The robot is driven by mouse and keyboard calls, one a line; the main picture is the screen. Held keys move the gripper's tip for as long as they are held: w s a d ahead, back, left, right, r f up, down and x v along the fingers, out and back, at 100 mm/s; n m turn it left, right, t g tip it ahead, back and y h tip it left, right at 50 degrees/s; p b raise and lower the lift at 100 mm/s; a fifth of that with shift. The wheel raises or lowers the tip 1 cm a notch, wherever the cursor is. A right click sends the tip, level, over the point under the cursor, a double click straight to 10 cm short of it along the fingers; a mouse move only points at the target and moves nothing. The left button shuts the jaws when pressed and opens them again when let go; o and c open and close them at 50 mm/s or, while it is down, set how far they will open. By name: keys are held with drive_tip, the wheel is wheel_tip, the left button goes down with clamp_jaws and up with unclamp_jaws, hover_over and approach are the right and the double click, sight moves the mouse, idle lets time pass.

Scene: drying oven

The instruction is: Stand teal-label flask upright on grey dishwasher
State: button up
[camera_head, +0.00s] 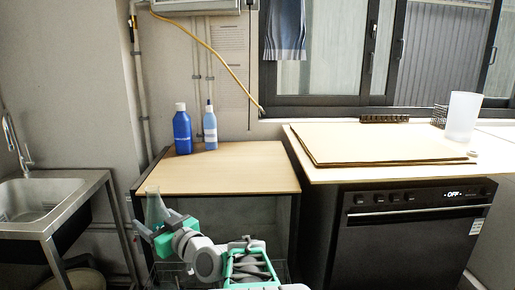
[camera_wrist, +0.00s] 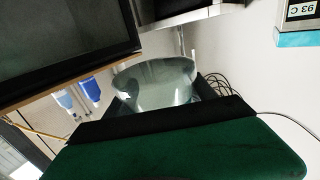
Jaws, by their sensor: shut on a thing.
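The flask (camera_head: 154,207), clear greenish glass, stands up out of my gripper (camera_head: 158,229) at the lower left of the head view, in front of the wooden table's left corner. My gripper is shut on it. In the wrist view the flask's clear round glass (camera_wrist: 155,88) shows beyond the dark finger; the rest is hidden. I cannot make out its teal label. The grey dishwasher (camera_head: 405,240) stands at the right, well apart from my gripper. Its dark front has knobs and an "OFF" display, and a light wooden top covers it.
A flat board (camera_head: 380,143) covers much of the dishwasher's top, with a frosted cup (camera_head: 462,117) at its right. Two blue bottles (camera_head: 183,130) (camera_head: 210,128) stand at the back of the wooden table (camera_head: 235,168), whose front is clear. A sink (camera_head: 40,197) is at the left.

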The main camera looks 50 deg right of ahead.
drive_tip(key=d+r+m+h+p, duration=0.2)
drive_tip(key=d+h, duration=0.1)
drive_tip(key=d, duration=0.6)
drive_tip(key=d+r+m+h+p, duration=0.1)
drive_tip(key=d+r+h+p, duration=0.15)
drive_tip(key=d, duration=0.65)
wheel_tip(320, 180, up, 4)
drive_tip(key=f+m+g+h+p, duration=0.1)
drive_tip(key=m+g+h+p, duration=0.15)
drive_tip(key=m+h, duration=0.2)
hover_over(260, 180)
drive_tip(key=shift+w+d+r+n, duration=0.15)
drive_tip(key=shift+w+r+n, duration=0.05)
drive_tip(key=shift+r+n, duration=0.05)
drive_tip(key=shift+s+f+b, duration=0.1)
drive_tip(key=shift+f+b, duration=0.05)
drive_tip(key=shift+b, duration=0.55)
drive_tip(key=f+b, duration=0.5)
drive_tip(key=b, duration=0.1)
drive_tip(key=shift+a+f, duration=0.1)
drive_tip(key=shift+a, duration=0.1)
drive_tip(key=shift+f+b, duration=0.25)
drive_tip(key=shift+b, duration=0.1)
drive_tip(key=o, duration=1.7)
drive_tip(key=shift+s, duration=0.1)
